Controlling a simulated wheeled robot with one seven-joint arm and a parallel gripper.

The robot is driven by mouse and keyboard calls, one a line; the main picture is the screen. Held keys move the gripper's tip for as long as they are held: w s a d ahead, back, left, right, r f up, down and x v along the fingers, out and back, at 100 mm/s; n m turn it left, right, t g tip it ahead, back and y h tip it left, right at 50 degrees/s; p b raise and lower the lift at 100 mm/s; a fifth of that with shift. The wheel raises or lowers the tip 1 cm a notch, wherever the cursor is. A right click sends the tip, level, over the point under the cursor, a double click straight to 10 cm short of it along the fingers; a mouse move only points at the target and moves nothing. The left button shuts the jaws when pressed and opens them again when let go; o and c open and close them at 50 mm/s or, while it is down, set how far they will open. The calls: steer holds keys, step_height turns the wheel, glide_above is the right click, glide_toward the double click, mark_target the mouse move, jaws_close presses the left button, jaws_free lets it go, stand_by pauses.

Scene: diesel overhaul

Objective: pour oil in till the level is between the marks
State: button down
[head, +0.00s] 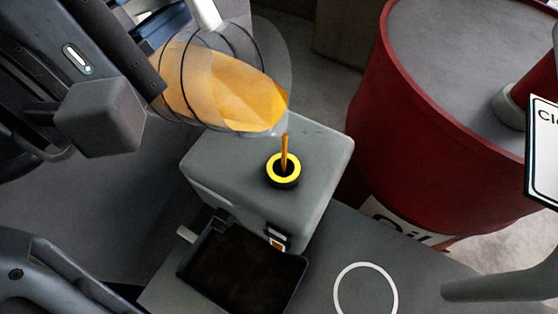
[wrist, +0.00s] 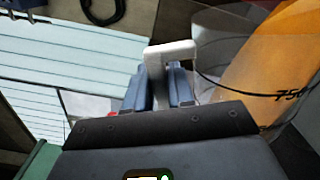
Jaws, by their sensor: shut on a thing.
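A clear jug (head: 215,88) of amber oil is tilted above a grey tank (head: 225,170). A thin oil stream (head: 284,150) falls from its lip into the yellow-ringed filler opening (head: 284,170) on the tank's top. In the wrist view my gripper (wrist: 158,92) is shut on the jug's pale handle (wrist: 170,50); the jug (wrist: 275,70) fills the right side, with a "750" mark. A small sight gauge (head: 277,238) is on the tank's front; its level and marks are too small to read. My fingertips do not show clearly in the head view.
A black tray (head: 240,270) sits in front of the tank. A white circle (head: 365,290) marks clear bench surface to its right. A large red drum (head: 450,150) labelled oil stands behind at right, near a partly visible sign (head: 542,150).

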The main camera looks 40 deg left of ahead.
steer(key=shift+r, duration=0.1)
stand_by(0.3)
steer(key=shift+d+r, duration=0.15)
steer(key=shift+d, duration=0.05)
steer(key=shift+w+d+r+m+p, duration=0.1)
steer(key=shift+m+p, duration=0.2)
steer(key=shift+p, duration=0.1)
steer(key=shift+d, duration=0.15)
steer(key=shift+r, duration=0.1)
stand_by(0.4)
steer(key=shift+w+d+r+m+p, duration=0.1)
steer(key=shift+d+r+m+p, duration=0.15)
steer(key=shift+m+p, duration=0.2)
